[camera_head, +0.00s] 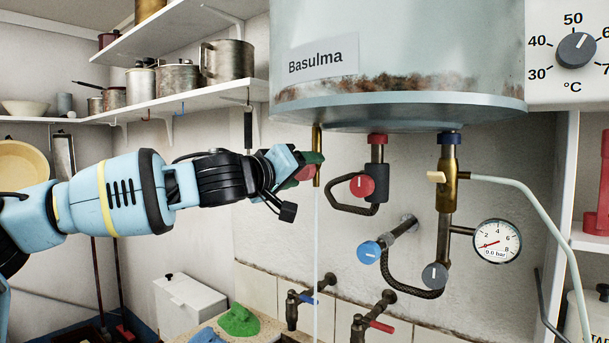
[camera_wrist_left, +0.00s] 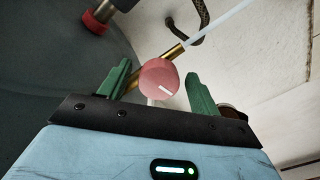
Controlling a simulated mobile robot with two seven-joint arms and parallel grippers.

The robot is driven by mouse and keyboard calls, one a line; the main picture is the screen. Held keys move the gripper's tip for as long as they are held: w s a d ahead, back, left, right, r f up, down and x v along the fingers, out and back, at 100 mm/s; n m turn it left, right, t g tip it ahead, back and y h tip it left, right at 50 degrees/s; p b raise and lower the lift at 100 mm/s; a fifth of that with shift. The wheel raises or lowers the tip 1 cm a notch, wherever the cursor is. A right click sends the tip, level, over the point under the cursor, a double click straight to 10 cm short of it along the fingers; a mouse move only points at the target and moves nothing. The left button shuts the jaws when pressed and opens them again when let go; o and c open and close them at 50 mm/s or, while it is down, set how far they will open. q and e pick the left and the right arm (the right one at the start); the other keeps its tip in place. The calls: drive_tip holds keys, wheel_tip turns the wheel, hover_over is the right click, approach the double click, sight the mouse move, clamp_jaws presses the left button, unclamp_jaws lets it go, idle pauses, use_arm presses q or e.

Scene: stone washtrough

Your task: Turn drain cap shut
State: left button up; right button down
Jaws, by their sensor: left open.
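The drain cap (camera_wrist_left: 158,76) is a round red knob with a white mark, on a brass drain pipe (camera_head: 317,140) under the left part of the boiler (camera_head: 400,60). A thin pale stream (camera_head: 317,240) runs straight down from the pipe's lower end. My left gripper (camera_head: 310,165) is at the cap. In the left wrist view its green fingers stand open on either side of the cap, with visible gaps. In the head view the gripper partly hides the cap (camera_head: 306,173). My right gripper is in neither view.
Right of the drain pipe are a red valve knob (camera_head: 362,186), a blue knob (camera_head: 370,253), a grey knob (camera_head: 435,275) and a pressure gauge (camera_head: 497,241). Taps (camera_head: 305,297) stand below. Shelves with pots (camera_head: 228,60) are at upper left.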

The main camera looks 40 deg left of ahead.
use_arm(q)
drive_tip(key=shift+w, duration=0.25)
drive_tip(key=c, duration=1)
drive_tip(key=shift+o, duration=0.2)
